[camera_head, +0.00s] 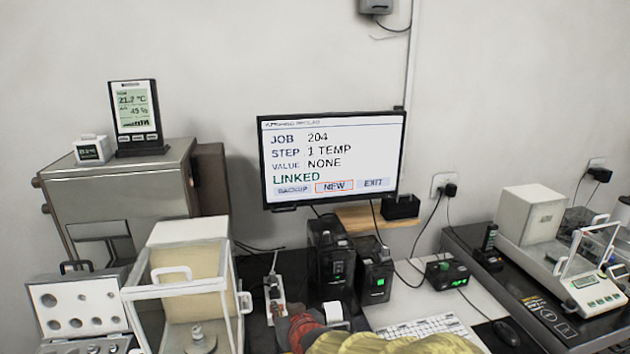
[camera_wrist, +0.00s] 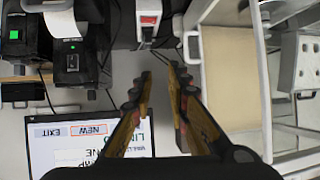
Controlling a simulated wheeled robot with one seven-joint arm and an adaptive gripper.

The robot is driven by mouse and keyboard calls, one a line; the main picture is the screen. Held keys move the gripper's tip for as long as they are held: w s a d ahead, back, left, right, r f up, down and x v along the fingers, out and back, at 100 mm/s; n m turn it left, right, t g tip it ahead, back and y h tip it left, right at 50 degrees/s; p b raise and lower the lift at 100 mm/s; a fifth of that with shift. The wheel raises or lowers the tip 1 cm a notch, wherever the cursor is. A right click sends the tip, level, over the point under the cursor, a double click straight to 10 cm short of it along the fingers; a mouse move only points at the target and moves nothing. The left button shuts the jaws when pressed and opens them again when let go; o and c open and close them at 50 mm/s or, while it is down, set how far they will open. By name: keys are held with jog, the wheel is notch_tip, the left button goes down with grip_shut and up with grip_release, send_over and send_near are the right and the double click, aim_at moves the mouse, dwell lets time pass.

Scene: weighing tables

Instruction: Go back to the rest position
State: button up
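My gripper (camera_wrist: 158,72) shows in the wrist view with its two yellow and black fingers apart and nothing between them. It hangs over the dark table top, near a white power strip with a red switch (camera_wrist: 148,22). In the head view, yellow and red parts at the bottom edge appear to be my arm. The gripper's fingertips cannot be made out there. The monitor (camera_head: 333,160) reads JOB 204, STEP 1 TEMP, VALUE NONE and LINKED, with NEW outlined.
A glass-sided balance (camera_head: 238,262) and an open weight case (camera_head: 80,305) stand at left. Black printers (camera_head: 330,258) stand below the monitor. A keyboard (camera_head: 425,326) and mouse (camera_head: 506,333) lie front right. Another balance (camera_head: 530,222) is at far right.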

jog(key=s+d+r+m+g+h, duration=0.1)
jog(key=s+d+r, duration=0.2)
jog(key=s+d, duration=0.3)
jog(key=s+d+r+m+g+h, duration=0.1)
jog(key=s+d+r, duration=0.25)
jog(key=d, duration=0.55)
jog(key=s+d+m+g+h, duration=0.1)
jog(key=s+d, duration=0.5)
jog(key=s, duration=0.4)
jog(key=s+d+m+g+h, duration=0.1)
jog(key=s+d+g, duration=0.1)
jog(key=s+d, duration=0.5)
jog(key=s, duration=0.3)
jog(key=shift+s+f+h, duration=0.15)
jog(key=shift+h, duration=0.25)
jog(key=shift+a, duration=0.1)
